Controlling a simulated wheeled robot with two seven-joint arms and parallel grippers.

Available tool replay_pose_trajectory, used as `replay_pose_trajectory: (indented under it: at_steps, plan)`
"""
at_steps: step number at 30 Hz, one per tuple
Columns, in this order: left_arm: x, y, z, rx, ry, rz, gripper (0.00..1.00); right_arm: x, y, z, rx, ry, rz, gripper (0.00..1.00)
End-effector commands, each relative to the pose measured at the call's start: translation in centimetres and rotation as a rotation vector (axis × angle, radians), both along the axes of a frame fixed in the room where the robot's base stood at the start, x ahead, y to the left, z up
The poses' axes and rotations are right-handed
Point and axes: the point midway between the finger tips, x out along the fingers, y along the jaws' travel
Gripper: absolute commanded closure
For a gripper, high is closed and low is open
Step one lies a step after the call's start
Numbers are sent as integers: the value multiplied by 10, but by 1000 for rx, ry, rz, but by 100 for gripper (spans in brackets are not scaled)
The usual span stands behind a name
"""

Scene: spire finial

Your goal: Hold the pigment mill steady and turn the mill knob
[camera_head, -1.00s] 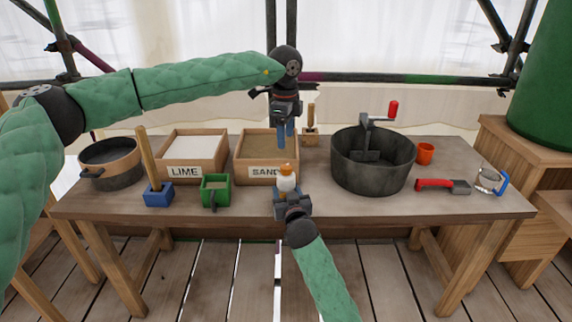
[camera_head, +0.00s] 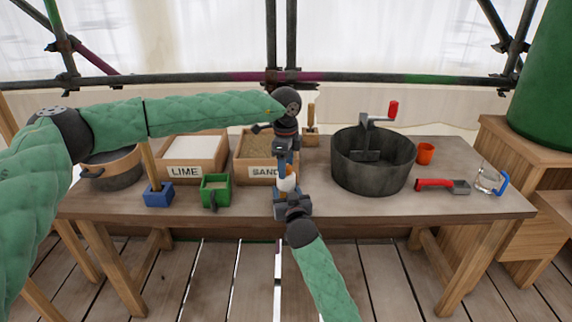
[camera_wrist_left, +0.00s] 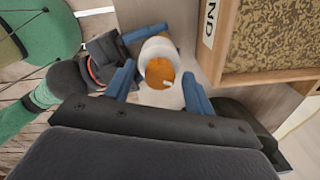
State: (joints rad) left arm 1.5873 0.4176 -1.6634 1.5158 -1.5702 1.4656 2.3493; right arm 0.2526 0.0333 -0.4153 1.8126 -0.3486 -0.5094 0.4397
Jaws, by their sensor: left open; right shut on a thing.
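The pigment mill (camera_head: 288,185) is a small white body, standing at the front middle of the table. Its orange knob (camera_wrist_left: 160,72) shows from above in the left wrist view, with a small pale mark on it. My right gripper (camera_head: 290,195) is shut on the mill's body from the front; it also shows in the left wrist view (camera_wrist_left: 130,45). My left gripper (camera_head: 287,172) points down over the mill, open. In the left wrist view its blue fingers (camera_wrist_left: 160,88) stand apart on either side of the knob. In the head view the left gripper mostly hides the knob.
The sand box (camera_head: 257,172) is close behind the mill, with the lime box (camera_head: 185,172) to its left. A green container (camera_head: 215,190) and a blue block with a handle (camera_head: 158,194) stand left. A large dark pot (camera_head: 370,172) stands right. Tabletop between mill and pot is clear.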

Motion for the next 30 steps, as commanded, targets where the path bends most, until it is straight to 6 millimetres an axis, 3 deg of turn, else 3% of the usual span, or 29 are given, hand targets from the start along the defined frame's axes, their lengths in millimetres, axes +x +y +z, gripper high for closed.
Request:
replay_pose_trajectory:
  at_steps: [2,9,20,30]
  plan:
    - [0,0,0,0,0,0,48,0,0,-1,0,1,0,74]
    - [0,0,0,0,0,0,91,0,0,-1,0,1,0,74]
    - [0,0,0,0,0,-57,91,0,0,-1,0,1,0,74]
    - [1,0,0,-2,-2,-305,91,0,0,-1,0,1,0,74]
